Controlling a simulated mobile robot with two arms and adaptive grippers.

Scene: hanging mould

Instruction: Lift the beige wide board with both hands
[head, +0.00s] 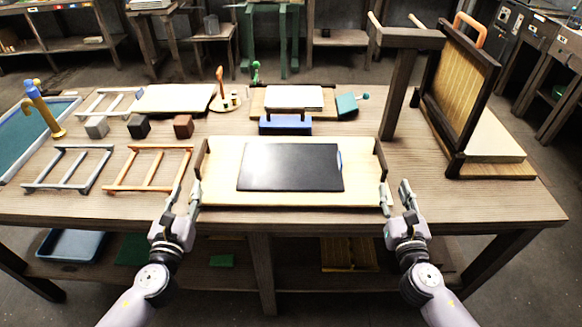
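The beige wide board (218,188) lies flat at the front middle of the table, with a dark upright handle piece at each side. A black flat slab (291,167) lies on it. My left gripper (185,196) is at the board's front left corner with its fingers apart. Its inner finger is right beside the board's edge; I cannot tell if they touch. My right gripper (396,195) is at the front right corner, fingers apart, its inner finger close to the board's edge. Both look empty.
A blue block (285,125) stands just behind the board. Orange (148,169) and grey (68,168) ladder-like frames lie to the left. A dark-framed screen (459,95) and a dark post (395,95) stand at the right. The table's front right is bare.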

